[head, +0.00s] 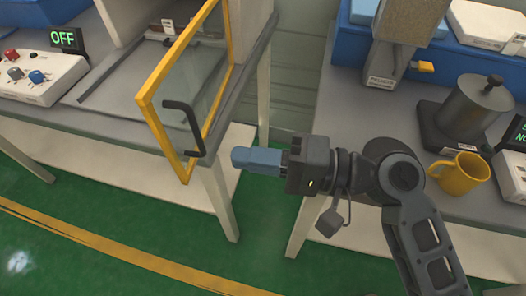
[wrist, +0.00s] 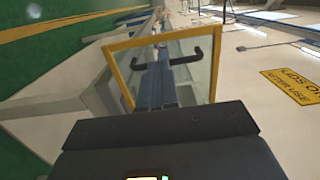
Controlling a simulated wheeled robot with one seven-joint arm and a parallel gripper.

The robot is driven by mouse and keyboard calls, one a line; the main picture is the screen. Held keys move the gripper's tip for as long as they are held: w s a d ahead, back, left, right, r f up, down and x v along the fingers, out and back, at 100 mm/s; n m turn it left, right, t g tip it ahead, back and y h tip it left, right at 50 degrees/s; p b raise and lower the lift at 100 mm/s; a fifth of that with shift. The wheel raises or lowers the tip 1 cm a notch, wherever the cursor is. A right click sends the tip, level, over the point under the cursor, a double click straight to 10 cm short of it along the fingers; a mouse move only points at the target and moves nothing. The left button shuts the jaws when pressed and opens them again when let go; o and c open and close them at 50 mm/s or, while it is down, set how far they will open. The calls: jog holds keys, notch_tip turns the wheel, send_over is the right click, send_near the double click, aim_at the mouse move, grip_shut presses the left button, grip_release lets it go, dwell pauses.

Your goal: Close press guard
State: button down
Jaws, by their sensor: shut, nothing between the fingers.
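The press guard (head: 190,85) is a clear panel in a yellow frame. It stands swung open, sticking out past the front edge of the left bench in the head view. A black handle (head: 186,125) is on its face. The guard also shows in the wrist view (wrist: 123,45), with its handle (wrist: 192,58) beyond my fingers. My gripper (head: 236,157) has blue fingers, shut and empty. It is to the right of the handle and apart from it, over the gap between the benches. The press (head: 135,14) shows only in part behind the guard.
A control box (head: 40,75) with knobs and a display reading OFF (head: 67,38) sits on the left bench. The right bench holds a yellow mug (head: 462,173), a grey pot (head: 474,105) and blue bins. The green floor in front is clear.

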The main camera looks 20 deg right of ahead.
aim_at(170, 147)
jog(key=p+x, duration=0.2)
jog(key=x, duration=0.7)
jog(key=shift+w+a, duration=0.2)
jog(key=shift+a, duration=0.15)
